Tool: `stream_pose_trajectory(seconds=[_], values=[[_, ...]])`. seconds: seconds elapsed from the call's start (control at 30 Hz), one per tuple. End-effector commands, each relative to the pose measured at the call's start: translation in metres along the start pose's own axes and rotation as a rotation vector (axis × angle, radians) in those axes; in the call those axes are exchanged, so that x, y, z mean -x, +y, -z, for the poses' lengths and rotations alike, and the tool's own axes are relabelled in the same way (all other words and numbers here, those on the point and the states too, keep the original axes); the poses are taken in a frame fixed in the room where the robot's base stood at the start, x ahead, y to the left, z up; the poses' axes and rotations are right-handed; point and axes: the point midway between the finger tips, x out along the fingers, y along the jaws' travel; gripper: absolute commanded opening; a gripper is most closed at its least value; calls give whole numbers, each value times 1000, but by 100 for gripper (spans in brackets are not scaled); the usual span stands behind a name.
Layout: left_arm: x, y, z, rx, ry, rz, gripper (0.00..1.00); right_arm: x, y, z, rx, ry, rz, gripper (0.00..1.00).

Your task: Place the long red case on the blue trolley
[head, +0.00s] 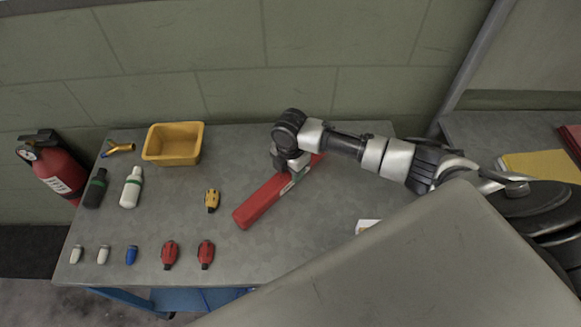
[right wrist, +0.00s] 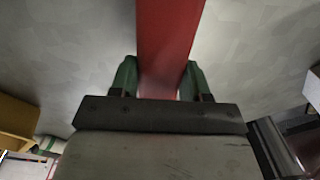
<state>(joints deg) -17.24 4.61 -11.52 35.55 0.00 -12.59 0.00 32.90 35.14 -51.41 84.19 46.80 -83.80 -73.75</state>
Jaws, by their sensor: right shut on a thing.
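The long red case (head: 262,202) lies at a slant across the grey worktop, and I cannot tell whether it touches the top. My right gripper (head: 291,168) reaches down over its far half and is shut on it. In the right wrist view, the red case (right wrist: 168,40) runs between the two green fingers of the right gripper (right wrist: 158,82). My left gripper is not in view. A blue frame and surface (head: 203,299) show below the worktop's front edge; I cannot tell whether this is the blue trolley.
The worktop (head: 225,150) holds a yellow bin (head: 173,144), two bottles (head: 131,187), a yellow-black item (head: 212,200) and two red-black items (head: 206,254). A fire extinguisher (head: 55,168) hangs at left. A large grey shape covers the lower right.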

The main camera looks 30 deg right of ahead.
Motion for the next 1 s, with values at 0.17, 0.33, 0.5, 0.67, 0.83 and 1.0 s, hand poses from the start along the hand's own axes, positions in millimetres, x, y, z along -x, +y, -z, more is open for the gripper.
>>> stream_pose_trajectory(seconds=[0.17, 0.33, 0.5, 0.67, 0.83, 1.0], values=[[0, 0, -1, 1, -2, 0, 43, 1, 1, 0, 0, 0, -2, 8], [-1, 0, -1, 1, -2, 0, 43, -1, 0, 0, 0, 0, 0, 57], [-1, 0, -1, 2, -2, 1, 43, -1, 0, 0, 0, 0, 0, 72], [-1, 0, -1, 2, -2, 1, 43, -1, 0, 0, 0, 0, 0, 72], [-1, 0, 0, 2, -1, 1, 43, 9, 0, -1, -1, 0, -1, 72], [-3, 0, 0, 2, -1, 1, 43, 41, 1, -1, 1, -1, -5, 72]])
